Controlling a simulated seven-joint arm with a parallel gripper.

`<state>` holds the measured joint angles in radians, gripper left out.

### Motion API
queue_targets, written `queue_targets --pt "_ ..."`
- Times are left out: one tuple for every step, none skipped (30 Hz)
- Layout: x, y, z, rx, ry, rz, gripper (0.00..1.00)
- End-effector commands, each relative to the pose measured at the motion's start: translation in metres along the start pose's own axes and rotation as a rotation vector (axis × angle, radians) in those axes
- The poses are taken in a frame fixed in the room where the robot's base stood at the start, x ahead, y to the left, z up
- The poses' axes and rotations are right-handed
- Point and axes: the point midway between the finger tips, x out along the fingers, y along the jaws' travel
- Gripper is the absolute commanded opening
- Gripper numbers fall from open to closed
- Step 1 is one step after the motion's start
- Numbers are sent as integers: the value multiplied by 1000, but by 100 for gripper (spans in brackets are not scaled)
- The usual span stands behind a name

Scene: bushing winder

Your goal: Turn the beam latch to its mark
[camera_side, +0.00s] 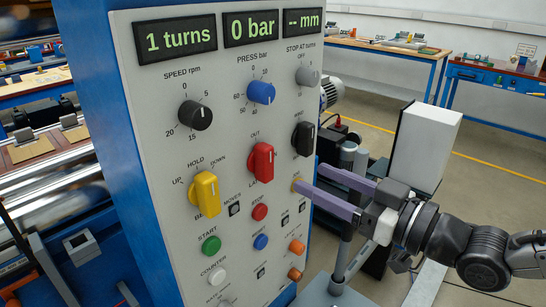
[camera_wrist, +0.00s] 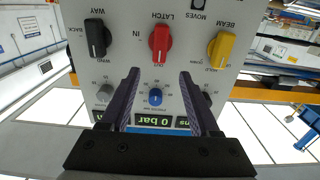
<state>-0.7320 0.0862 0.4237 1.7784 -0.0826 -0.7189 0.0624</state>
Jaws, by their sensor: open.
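The latch knob (camera_side: 261,163) is a red bar-shaped handle on the grey control panel, with OUT printed above it. It stands roughly upright and appears to point to OUT. In the wrist view, which shows the panel upside down, the red knob (camera_wrist: 160,43) sits beyond and between my fingertips, with LATCH and IN printed near it. My gripper (camera_side: 308,176) is open and empty, at the panel's right side, to the right of the red knob. My gripper (camera_wrist: 160,74) shows two purple fingers wide apart, not touching the knob.
A yellow beam knob (camera_side: 204,194) and a black way knob (camera_side: 303,139) flank the red one. A blue press knob (camera_side: 261,92) sits above and a red stop button (camera_side: 260,212) below. The display (camera_side: 178,40) reads 1 turns. A white box (camera_side: 425,146) stands behind my gripper.

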Motion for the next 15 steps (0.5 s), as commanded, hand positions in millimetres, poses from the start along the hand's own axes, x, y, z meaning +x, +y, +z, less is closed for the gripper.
queue_targets --pt "10 0 0 0 0 0 62" --pt "16 0 1 0 -1 0 62" --pt "23 0 1 0 0 0 62" --pt "29 0 1 0 0 0 62" --pt "34 0 0 0 0 0 62" --pt "41 0 0 0 0 0 62" --pt "46 0 1 0 0 0 62" --pt "52 0 0 0 1 0 62" --pt "59 0 0 0 0 1 62" --pt "64 0 0 0 0 1 62" --pt "68 0 1 0 0 1 62" --pt "74 0 0 0 0 1 62" --pt "78 0 0 0 0 1 62" --pt "82 0 0 0 1 1 62" --pt "87 1 0 0 0 1 62"
